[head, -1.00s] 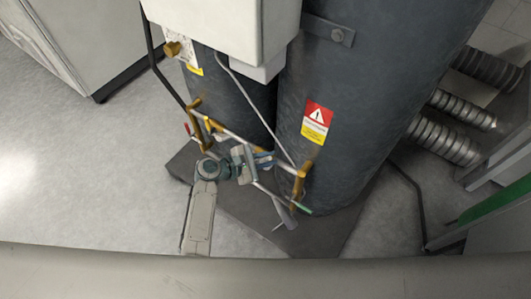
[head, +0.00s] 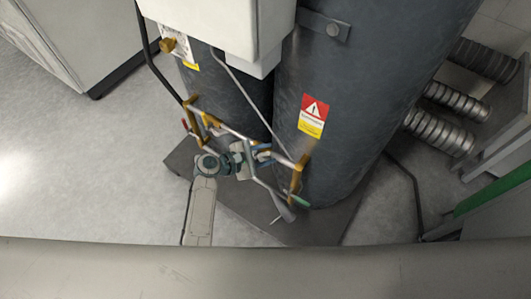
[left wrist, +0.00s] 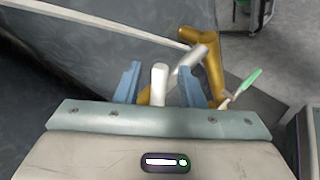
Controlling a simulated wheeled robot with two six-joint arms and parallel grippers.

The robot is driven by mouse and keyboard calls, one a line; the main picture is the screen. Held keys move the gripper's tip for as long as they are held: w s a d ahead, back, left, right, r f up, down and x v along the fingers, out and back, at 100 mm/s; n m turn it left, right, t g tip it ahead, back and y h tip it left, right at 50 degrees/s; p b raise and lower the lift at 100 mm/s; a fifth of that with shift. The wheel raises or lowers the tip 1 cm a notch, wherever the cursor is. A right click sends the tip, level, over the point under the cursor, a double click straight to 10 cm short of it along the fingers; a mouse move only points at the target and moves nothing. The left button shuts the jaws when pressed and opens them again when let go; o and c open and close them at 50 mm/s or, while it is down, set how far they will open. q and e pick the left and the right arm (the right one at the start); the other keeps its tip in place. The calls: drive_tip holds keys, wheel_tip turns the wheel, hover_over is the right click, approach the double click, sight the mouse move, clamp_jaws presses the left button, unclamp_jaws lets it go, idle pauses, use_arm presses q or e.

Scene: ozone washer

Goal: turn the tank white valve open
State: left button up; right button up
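The dark grey tank (head: 360,100) stands on a dark base plate, with a frame of pipes and brass fittings low on its front. My left gripper (head: 264,155) reaches in from the left to these pipes. In the left wrist view, its two blue fingers (left wrist: 160,86) stand apart. A white valve handle (left wrist: 159,80) stands upright between them, with visible gaps on both sides. Part of the handle's lower end is hidden by the gripper body. The handle is too small to make out clearly in the head view. My right gripper is in neither view.
A green-handled valve (left wrist: 243,88) is right of the fingers, beside a brass fitting (left wrist: 207,62). A red handle (head: 184,125) is at the pipes' left end. A white box (head: 225,30) hangs above. Open floor (head: 90,160) lies to the left.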

use_arm(q)
drive_tip(key=shift+a, duration=0.1)
drive_tip(key=b+v, duration=0.1)
drive_tip(key=v, duration=0.9)
drive_tip(key=shift+s+a, duration=0.2)
drive_tip(key=shift+a, duration=0.05)
drive_tip(key=shift+r, duration=0.15)
drive_tip(key=shift+c, duration=0.3)
